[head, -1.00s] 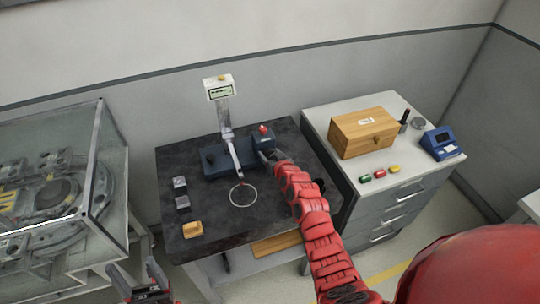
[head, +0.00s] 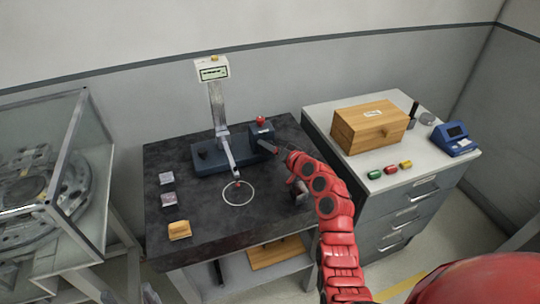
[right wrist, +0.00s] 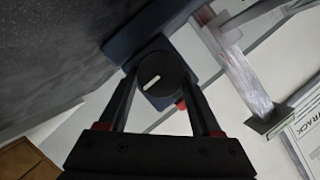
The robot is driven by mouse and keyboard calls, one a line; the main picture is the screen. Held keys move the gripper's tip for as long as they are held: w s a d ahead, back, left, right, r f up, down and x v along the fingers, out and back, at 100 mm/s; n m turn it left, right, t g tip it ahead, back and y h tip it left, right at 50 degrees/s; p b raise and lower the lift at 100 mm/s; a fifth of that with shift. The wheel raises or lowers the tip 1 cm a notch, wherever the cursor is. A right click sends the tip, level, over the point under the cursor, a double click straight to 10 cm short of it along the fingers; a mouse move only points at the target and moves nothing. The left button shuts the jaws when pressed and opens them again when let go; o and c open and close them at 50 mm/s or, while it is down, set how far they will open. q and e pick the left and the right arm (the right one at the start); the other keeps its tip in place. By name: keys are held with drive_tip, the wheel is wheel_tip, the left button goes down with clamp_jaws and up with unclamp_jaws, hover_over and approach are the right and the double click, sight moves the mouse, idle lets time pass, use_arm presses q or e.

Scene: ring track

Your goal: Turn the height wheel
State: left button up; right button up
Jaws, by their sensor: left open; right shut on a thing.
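The height wheel (right wrist: 160,76) is a round black knob with a white mark, on the side of the dark blue gauge base (head: 205,160). My right gripper (right wrist: 160,92) is shut on it, one finger on each side in the right wrist view. In the head view my right gripper (head: 270,147) reaches the base's right end, and the wheel is hidden there. The gauge's upright column (head: 217,105) carries a white display (head: 211,70), whose reading is too small to tell. My left gripper (head: 128,296) is open and empty at the bottom edge, mostly cut off.
The dark bench top (head: 200,225) has a white ring and several small blocks at its left. A red button (head: 260,120) tops the base's right end. A drawer cabinet to the right bears a wooden box (head: 370,128). A glass case (head: 50,190) stands left.

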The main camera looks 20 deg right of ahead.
drive_tip(key=shift+d+f+m+y+b, duration=0.1)
drive_tip(key=shift+m+y+b, duration=0.25)
drive_tip(key=shift+b, duration=0.2)
drive_tip(key=o, duration=1.4)
drive_tip(key=shift+c, duration=0.2)
drive_tip(key=shift+s, duration=0.1)
drive_tip(key=b+v, duration=0.3)
drive_tip(key=v, duration=1.4)
drive_tip(key=shift+s, duration=0.2)
drive_tip(key=shift+f, duration=0.1)
